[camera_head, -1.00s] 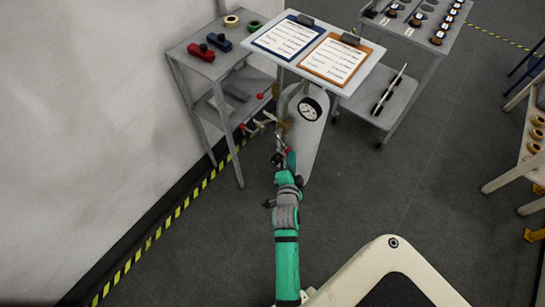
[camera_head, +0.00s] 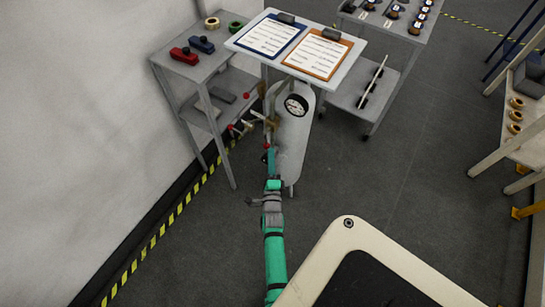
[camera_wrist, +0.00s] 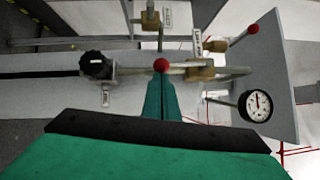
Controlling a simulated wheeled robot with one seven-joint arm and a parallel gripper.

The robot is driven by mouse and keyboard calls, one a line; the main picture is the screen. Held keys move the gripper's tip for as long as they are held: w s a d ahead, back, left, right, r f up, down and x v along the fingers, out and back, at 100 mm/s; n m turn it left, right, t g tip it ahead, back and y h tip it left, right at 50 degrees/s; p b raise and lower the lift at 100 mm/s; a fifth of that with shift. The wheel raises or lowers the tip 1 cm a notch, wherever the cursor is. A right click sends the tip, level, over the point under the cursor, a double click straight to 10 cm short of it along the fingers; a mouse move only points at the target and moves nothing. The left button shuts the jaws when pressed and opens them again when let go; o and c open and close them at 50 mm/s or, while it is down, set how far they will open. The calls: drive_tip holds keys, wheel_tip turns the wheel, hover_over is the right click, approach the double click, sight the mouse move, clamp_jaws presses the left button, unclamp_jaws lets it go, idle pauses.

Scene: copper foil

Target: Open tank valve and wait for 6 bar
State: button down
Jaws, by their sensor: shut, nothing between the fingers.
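The grey tank (camera_head: 292,145) stands upright under the clipboard table, with a round white pressure gauge (camera_head: 296,105) on it. The gauge also shows in the wrist view (camera_wrist: 256,106); its dial is too small to read surely. Brass valves (camera_wrist: 200,73) and pipes sit beside the tank. One lever ends in a red ball (camera_wrist: 161,65), another in a red ball (camera_wrist: 253,28). My green gripper (camera_wrist: 162,92) is shut and empty, its tips right by the nearer red ball; I cannot tell if they touch. In the head view my gripper (camera_head: 271,158) is beside the tank.
A black knob (camera_wrist: 97,64) sits left of the valves. Above the tank, a white table (camera_head: 335,82) bears two clipboards. A grey side table (camera_head: 215,68) is at left, a cart (camera_head: 395,50) at the back right.

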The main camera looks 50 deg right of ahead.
drive_tip(key=shift+w+f+m+h, duration=0.1)
drive_tip(key=shift+w+m+h, duration=0.2)
drive_tip(key=shift+w+m, duration=0.1)
drive_tip(key=shift+w+a, duration=0.1)
drive_tip(key=shift+w, duration=0.05)
idle(0.4)
